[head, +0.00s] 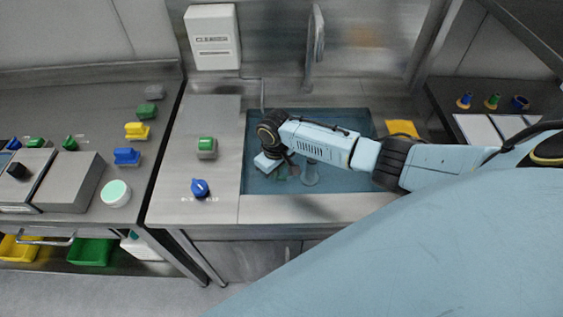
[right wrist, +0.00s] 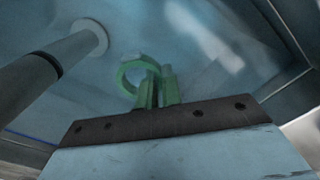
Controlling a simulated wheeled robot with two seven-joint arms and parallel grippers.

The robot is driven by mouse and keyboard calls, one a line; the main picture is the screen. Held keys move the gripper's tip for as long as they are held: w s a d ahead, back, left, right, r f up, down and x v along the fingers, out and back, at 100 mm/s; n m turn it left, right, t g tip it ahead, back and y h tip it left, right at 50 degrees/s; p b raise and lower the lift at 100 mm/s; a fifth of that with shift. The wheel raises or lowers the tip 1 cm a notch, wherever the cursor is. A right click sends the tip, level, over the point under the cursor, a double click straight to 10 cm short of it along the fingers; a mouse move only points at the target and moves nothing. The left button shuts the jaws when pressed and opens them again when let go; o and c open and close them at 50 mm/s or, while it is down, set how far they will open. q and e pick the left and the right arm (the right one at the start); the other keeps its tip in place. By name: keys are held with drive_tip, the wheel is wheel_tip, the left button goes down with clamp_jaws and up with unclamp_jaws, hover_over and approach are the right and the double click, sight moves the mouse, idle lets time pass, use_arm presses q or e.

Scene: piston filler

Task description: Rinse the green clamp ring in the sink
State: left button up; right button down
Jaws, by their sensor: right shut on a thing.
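The green clamp ring (right wrist: 128,72) shows in the right wrist view just beyond the edge of my right gripper (right wrist: 158,92), which is shut on it. The ring's open loop points left, and part of it is hidden by the gripper. In the head view my right gripper (head: 281,172) is down inside the sink (head: 345,183), at the left part of the basin. The tap (head: 309,55) stands behind the basin. My left gripper is not in view.
A green-topped block (head: 206,146) and a blue knob (head: 200,188) are on the left counter. A yellow cloth-like item (head: 402,128) lies right of the sink.

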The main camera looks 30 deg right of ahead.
drive_tip(key=shift+w+d, duration=0.1)
drive_tip(key=shift+w, duration=0.05)
drive_tip(key=shift+w+d, duration=0.3)
wheel_tip(320, 180, up, 10)
drive_tip(key=p, duration=1)
drive_tip(key=shift+p, duration=0.4)
drive_tip(key=shift+r, duration=0.1)
idle(1.1)
wheel_tip(320, 180, up, 4)
drive_tip(key=p, duration=0.4)
drive_tip(key=shift+p, duration=0.3)
